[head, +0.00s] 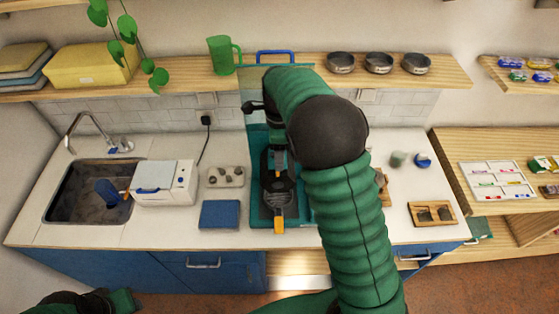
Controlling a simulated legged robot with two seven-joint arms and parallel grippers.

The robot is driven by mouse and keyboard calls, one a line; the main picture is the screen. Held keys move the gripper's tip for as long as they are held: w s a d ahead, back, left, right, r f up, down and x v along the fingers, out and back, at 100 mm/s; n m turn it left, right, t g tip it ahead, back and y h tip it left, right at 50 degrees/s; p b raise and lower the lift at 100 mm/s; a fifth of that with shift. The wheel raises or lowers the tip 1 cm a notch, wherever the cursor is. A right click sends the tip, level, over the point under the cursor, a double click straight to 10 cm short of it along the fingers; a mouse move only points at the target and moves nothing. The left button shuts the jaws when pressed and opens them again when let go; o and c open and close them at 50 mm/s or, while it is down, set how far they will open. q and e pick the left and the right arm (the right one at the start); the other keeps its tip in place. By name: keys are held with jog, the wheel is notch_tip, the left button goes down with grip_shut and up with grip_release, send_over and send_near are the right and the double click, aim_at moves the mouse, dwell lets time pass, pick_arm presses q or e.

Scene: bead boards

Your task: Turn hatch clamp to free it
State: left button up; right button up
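A teal device (257,209) with an upright teal panel and a blue handle (275,54) at its top stands at the middle of the counter. A black part with an orange tab (279,224) lies at its front; I cannot tell whether this is the hatch clamp. My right arm reaches over the device from the right, and my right gripper (277,163) appears to be over its middle, pointing down. Its fingers are too small and dark to tell whether they touch anything. My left gripper (122,301) is low at the bottom left, away from the counter, its fingers unclear.
Left of the device are a blue pad (220,214), a grey tray (226,177), a white box (165,184) and a sink (62,211). A wooden tray (433,225) lies right. A shelf (190,74) with a green mug (223,55) and dark bowls (379,63) runs behind.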

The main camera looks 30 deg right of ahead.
jog(key=f, duration=0.1)
jog(key=a+f, duration=0.1)
jog(key=f, duration=0.1)
jog(key=f+p, duration=0.1)
jog(key=f, duration=0.1)
jog(key=shift+w+a, duration=0.3)
jog(key=shift+a, duration=0.05)
jog(key=shift+f, duration=0.3)
jog(key=shift+s+d+f, duration=0.2)
jog(key=shift+s+d, duration=0.1)
jog(key=shift+d, duration=0.5)
jog(key=shift+d+f, duration=0.1)
jog(key=shift+d, duration=0.1)
jog(key=shift+c, duration=0.8)
jog(key=shift+d, duration=0.1)
jog(key=shift+c, duration=1.2)
jog(key=shift+w, duration=0.1)
jog(key=shift+c, duration=1.2)
jog(key=shift+a, duration=0.55)
jog(key=c, duration=0.5)
jog(key=shift+a, duration=0.1)
grip_shut()
pick_arm(q)
jog(key=shift+w+a+r, duration=0.15)
jog(key=shift+a+r, duration=0.25)
jog(key=shift+r, duration=0.4)
